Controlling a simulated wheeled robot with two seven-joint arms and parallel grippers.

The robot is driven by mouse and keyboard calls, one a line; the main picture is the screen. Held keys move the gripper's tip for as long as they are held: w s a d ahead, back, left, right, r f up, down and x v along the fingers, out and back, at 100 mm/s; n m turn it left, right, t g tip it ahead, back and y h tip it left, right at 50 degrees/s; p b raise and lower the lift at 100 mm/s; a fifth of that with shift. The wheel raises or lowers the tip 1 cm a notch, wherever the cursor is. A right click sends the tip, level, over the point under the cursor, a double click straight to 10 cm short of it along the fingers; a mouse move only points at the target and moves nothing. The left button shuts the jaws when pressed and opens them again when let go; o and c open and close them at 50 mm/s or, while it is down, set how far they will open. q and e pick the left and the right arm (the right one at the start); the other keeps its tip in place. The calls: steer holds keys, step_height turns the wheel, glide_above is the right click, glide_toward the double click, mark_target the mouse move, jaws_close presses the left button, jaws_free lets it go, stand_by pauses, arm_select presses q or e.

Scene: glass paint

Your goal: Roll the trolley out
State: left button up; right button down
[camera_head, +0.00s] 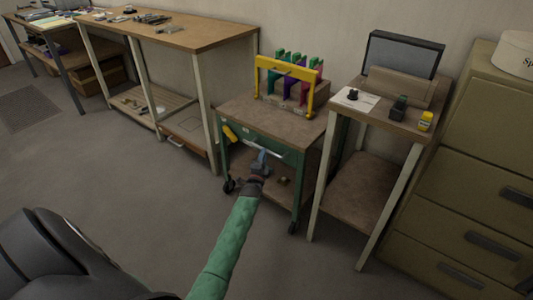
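The trolley (250,112) is a low green cart with a brown top and dark wheels, standing between the long workbench and a small side table. A pale bar handle (280,151) runs across its front. My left gripper (262,158) is in front of the trolley at the handle, at the end of a green-sleeved arm. The fingers overlap the bar in this view. I cannot tell whether they touch it or close around it. My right gripper is not in view.
A yellow-framed rack (285,66) with coloured pieces stands on the trolley top. A workbench (190,38) is on the left. A small table (393,111) stands close on the right, then a drawer cabinet (470,160). The grey floor (140,180) in front is clear.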

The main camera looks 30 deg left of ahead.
arm_select(q)
steer(key=shift+x, duration=2)
jaws_close()
